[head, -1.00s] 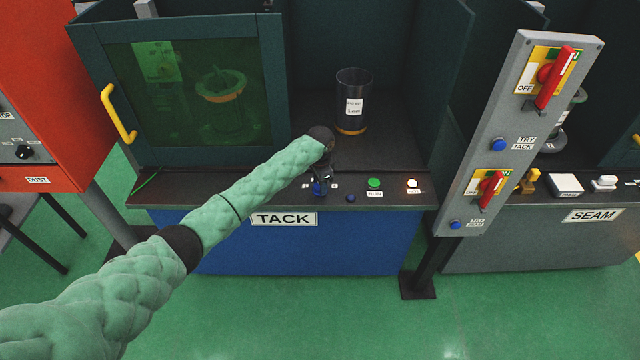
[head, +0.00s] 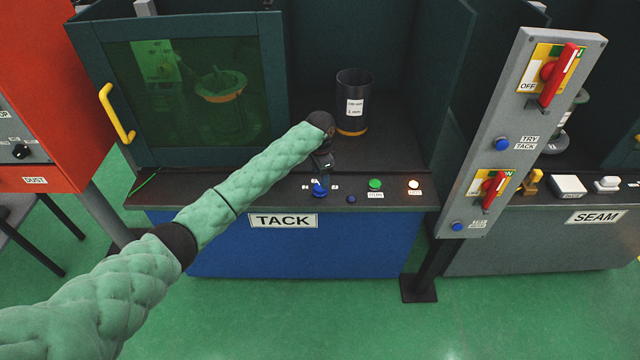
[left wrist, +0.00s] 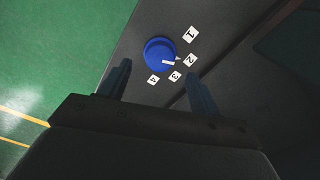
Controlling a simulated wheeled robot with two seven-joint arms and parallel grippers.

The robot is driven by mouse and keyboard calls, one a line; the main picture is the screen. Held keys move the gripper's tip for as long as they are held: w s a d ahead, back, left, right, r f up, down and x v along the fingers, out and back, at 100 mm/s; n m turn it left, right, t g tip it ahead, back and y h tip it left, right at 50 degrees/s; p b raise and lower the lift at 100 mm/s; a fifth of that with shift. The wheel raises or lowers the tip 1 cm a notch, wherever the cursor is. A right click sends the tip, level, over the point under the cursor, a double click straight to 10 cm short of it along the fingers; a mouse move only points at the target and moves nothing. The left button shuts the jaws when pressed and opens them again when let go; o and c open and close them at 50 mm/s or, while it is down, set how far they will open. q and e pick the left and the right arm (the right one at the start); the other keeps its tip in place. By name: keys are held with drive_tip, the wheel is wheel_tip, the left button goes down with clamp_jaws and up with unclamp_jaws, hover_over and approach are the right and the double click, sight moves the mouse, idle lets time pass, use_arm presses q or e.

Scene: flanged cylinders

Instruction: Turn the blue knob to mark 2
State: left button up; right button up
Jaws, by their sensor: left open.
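The blue knob (head: 319,190) sits on the dark front ledge of the TACK station. In the left wrist view the knob (left wrist: 160,54) has a white pointer, and small white tags 1 to 4 stand around one side of it. The pointer is directed at the mark 2 tag (left wrist: 190,58). My left gripper (head: 321,172) is just above and behind the knob, apart from it. In the left wrist view its two fingers (left wrist: 159,70) are spread and empty, with the knob showing beyond them. My right gripper is not in view.
A green button (head: 375,184), a small blue button (head: 351,199) and a lit white button (head: 413,184) share the ledge. A dark labelled cylinder (head: 354,84) stands behind my gripper. A grey switch post (head: 505,120) rises at right; a tinted door (head: 185,95) is at left.

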use_arm(q)
drive_tip(key=shift+r+b, duration=0.3)
drive_tip(key=shift+r, duration=1.05)
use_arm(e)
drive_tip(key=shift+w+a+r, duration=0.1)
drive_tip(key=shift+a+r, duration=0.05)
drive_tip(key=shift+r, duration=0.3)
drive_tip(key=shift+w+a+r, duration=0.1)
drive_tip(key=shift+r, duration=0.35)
